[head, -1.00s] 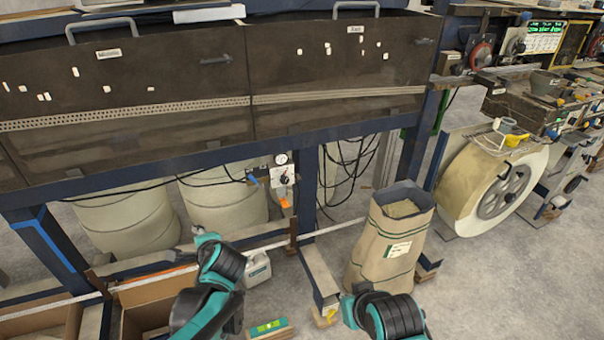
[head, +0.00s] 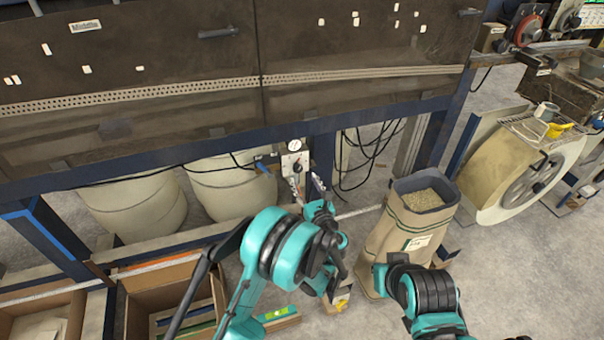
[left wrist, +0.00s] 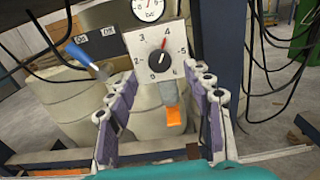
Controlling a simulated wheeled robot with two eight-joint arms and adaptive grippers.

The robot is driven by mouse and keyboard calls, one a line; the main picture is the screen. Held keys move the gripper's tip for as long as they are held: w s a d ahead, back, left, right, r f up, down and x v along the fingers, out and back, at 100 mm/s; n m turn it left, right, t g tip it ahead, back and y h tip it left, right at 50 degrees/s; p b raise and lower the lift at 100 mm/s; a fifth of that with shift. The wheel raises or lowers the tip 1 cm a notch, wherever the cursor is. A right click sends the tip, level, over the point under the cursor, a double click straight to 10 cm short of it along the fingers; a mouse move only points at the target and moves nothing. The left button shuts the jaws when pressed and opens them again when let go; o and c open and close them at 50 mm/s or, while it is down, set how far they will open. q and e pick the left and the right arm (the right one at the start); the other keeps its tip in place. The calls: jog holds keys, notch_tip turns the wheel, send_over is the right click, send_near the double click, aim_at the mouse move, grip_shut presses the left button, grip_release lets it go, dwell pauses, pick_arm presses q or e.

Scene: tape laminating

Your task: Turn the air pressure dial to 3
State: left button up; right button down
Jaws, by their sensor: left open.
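The air pressure dial (left wrist: 157,60) is a black knob on a pale square panel with printed numbers. Its red pointer leans up and slightly right, towards the 4. In the head view the dial (head: 296,167) is small, under the dark cabinet. A round gauge (left wrist: 148,8) sits just above the panel, partly cut off in the wrist view. My left gripper (left wrist: 163,86) is open and empty, its fingers spread left and right below and in front of the dial, apart from the knob. In the head view the left gripper (head: 308,188) is just below the panel. My right gripper is not in view.
A blue-handled valve (left wrist: 82,54) with On and Off labels is left of the panel. An orange-tipped part (left wrist: 175,117) hangs below it. Black cables (head: 372,150) hang to the right. A paper sack (head: 408,225) stands at right, and open boxes (head: 175,290) at lower left.

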aim_at(299, 170)
pick_arm(q)
jog(key=b+x, duration=0.1)
jog(key=x, duration=0.3)
jog(key=shift+w+a, duration=0.15)
jog(key=shift+w, duration=0.25)
jog(key=c, duration=1.2)
jog(key=shift+o, duration=0.2)
jog(key=shift+n, duration=0.3)
jog(key=n, duration=0.5)
jog(key=shift+n, duration=0.3)
jog(key=n, duration=0.5)
jog(key=shift+n, duration=0.4)
